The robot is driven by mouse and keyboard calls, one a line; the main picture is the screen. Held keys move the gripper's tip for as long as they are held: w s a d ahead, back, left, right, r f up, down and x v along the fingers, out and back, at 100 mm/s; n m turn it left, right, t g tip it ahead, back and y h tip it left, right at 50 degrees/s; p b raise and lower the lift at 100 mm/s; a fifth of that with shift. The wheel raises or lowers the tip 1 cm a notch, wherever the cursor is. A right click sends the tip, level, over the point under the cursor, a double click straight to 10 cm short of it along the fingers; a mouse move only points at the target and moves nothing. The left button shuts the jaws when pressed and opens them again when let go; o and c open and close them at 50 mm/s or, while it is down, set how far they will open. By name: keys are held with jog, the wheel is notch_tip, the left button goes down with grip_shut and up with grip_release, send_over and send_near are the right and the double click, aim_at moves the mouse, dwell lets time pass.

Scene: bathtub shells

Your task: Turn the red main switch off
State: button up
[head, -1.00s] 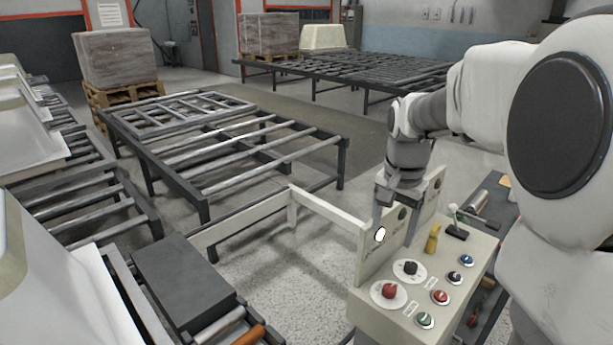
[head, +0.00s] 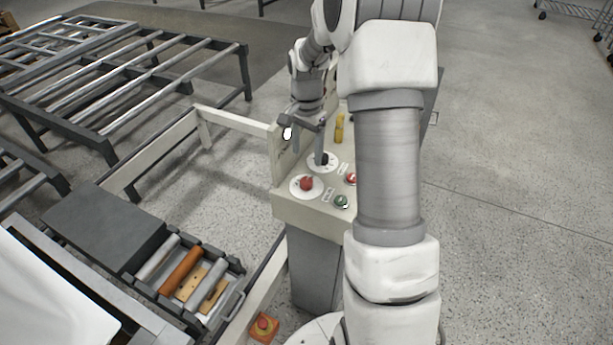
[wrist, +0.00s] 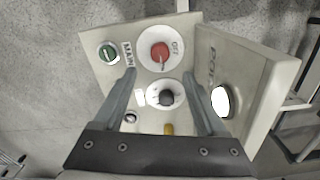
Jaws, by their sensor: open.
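The red main switch is a red knob (head: 306,183) on a white round plate, at the near left corner of the control box top. In the wrist view the red knob (wrist: 160,52) has an OFF label to its right and a MAIN label (wrist: 128,53) to its left. A pale mark on it points toward my gripper. My gripper (wrist: 158,73) is open and empty, its fingertips just short of the red knob in that view, with a black knob (wrist: 166,97) between the fingers. In the head view my gripper (head: 305,148) hangs above the box, behind the red knob.
The box top also holds a green button (head: 341,201), a red button (head: 350,178) and a yellow handle (head: 339,128). An upright panel with a lit white lamp (head: 287,133) stands along its left side. A roller tray (head: 190,275) is at lower left.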

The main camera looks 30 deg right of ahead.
aim_at(307, 180)
notch_tip(307, 180, down, 10)
jog(key=shift+r, duration=0.2)
jog(key=shift+c, duration=0.3)
grip_shut()
